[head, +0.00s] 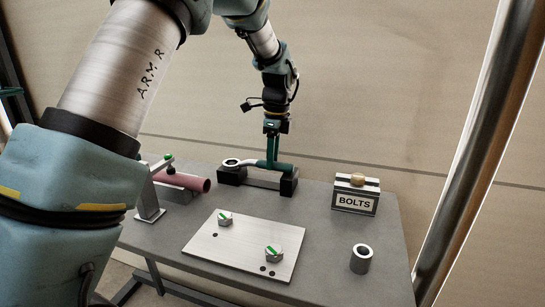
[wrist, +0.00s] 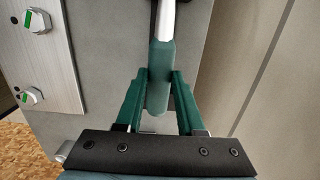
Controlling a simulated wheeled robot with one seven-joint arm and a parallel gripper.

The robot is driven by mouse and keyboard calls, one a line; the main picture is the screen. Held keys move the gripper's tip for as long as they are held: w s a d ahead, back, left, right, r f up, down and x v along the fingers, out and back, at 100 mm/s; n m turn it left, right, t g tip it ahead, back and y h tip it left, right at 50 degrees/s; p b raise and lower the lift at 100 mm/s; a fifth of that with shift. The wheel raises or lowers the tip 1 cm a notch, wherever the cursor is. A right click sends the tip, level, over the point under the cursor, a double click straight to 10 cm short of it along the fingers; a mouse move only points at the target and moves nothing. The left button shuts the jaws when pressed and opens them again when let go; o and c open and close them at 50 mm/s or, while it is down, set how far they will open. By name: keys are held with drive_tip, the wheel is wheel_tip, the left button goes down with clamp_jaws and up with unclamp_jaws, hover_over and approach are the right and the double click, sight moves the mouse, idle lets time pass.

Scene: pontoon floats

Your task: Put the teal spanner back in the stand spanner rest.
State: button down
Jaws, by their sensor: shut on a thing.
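The spanner has a teal handle (head: 283,167) and a bright metal shank ending in a ring (head: 232,162). It lies level over the spanner rest (head: 258,181), a grey bar with black end blocks at the back of the table. I cannot tell whether it touches the blocks or is just above them. My gripper (head: 272,160) points down from above and is shut on the handle. In the wrist view the handle (wrist: 160,60) sits between the two green fingers of my gripper (wrist: 161,82); the ring end is out of that view.
A metal plate (head: 240,256) with two green-marked bolts lies at front centre. A pink cylinder (head: 192,181) and a metal bracket (head: 150,200) are left of the rest. The table (head: 325,235) is clear between plate and box.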

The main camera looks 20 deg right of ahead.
drive_tip(key=shift+c, duration=2.2)
unclamp_jaws()
